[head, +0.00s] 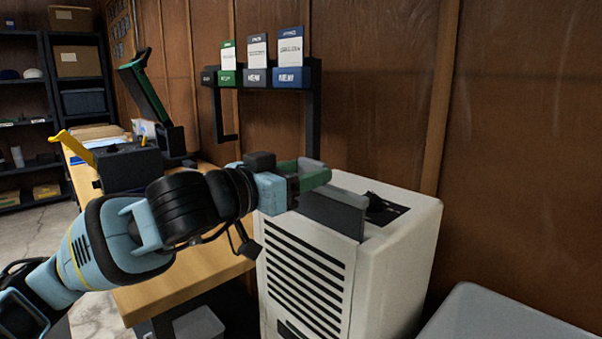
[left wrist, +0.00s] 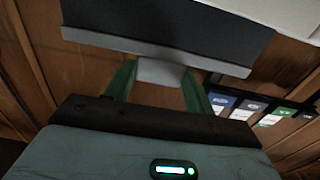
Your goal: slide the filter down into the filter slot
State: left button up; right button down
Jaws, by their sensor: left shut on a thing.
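The filter (head: 332,214) is a dark grey panel with a lighter grey top edge. It stands roughly upright at the top front of the white cabinet unit (head: 397,262). My left gripper (head: 316,172) is shut on the filter's grey tab; in the left wrist view the tab (left wrist: 160,72) sits between the green fingers, with the filter's dark face (left wrist: 175,22) beyond. A dark opening with a black patch (head: 385,208) shows on the unit's top, behind the filter. I cannot tell whether the filter's lower edge is inside the slot. My right gripper is not in view.
A wall rack (head: 262,77) with several labelled packs hangs behind the unit. A wooden bench (head: 180,274) holding a black device (head: 128,166) stands at left. A grey bin (head: 500,318) is at lower right. The wooden wall is close behind the unit.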

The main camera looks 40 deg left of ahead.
pick_arm(q)
jog(key=o, duration=1)
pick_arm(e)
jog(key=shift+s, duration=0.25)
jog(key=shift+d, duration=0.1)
pick_arm(q)
jog(key=shift+s+a+f, duration=0.1)
jog(key=shift+s+a, duration=0.05)
jog(key=shift+s, duration=0.25)
jog(key=s+b, duration=0.7)
jog(key=b, duration=0.5)
jog(key=shift+a, duration=0.15)
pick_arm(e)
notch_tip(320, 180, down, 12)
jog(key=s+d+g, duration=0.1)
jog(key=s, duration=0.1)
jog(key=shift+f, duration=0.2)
